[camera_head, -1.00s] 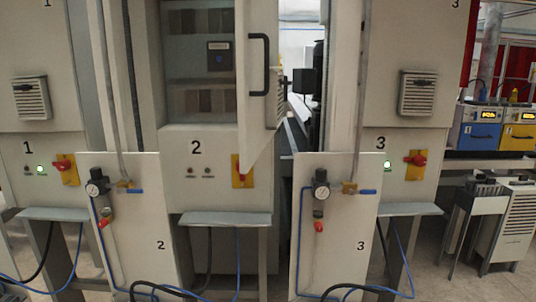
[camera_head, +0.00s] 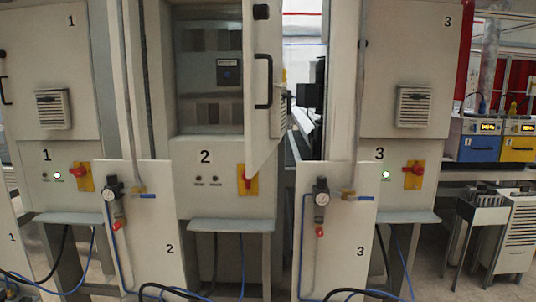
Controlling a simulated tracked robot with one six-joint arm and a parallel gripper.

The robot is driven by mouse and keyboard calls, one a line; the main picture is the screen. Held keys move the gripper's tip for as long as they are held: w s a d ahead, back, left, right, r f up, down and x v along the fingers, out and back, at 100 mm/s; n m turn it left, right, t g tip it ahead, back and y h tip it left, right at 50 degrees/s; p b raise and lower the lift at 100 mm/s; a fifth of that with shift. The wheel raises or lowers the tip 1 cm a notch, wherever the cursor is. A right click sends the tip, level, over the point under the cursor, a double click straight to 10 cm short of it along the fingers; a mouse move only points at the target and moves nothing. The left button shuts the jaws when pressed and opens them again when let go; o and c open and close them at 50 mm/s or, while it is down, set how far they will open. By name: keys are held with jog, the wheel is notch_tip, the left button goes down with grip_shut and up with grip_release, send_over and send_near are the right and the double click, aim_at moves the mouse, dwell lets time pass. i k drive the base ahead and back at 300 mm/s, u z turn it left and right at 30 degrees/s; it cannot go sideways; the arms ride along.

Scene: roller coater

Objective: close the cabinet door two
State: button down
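Cabinet two (camera_head: 208,183) stands in the middle of the head view, marked with a black 2. Its door (camera_head: 260,110) is open, swung out on the right side, and I see it at a steep angle. A black handle (camera_head: 264,82) is on the door. Through the opening, the cabinet interior (camera_head: 196,78) shows shelves and a small dark device. Below are two unlit indicators and a red switch on a yellow plate (camera_head: 247,180), partly behind the door's lower corner. My gripper is not in the view.
Cabinet one (camera_head: 62,110) at left and cabinet three (camera_head: 405,110) at right have shut doors. Low panels with gauges, marked 2 (camera_head: 140,220) and 3 (camera_head: 340,240), stand in front. Hoses run low. Blue and yellow units (camera_head: 480,148) sit on a bench at far right.

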aim_at(262, 42)
jog(key=u, duration=0.85)
jog(key=i, duration=1)
jog(key=u, duration=0.1)
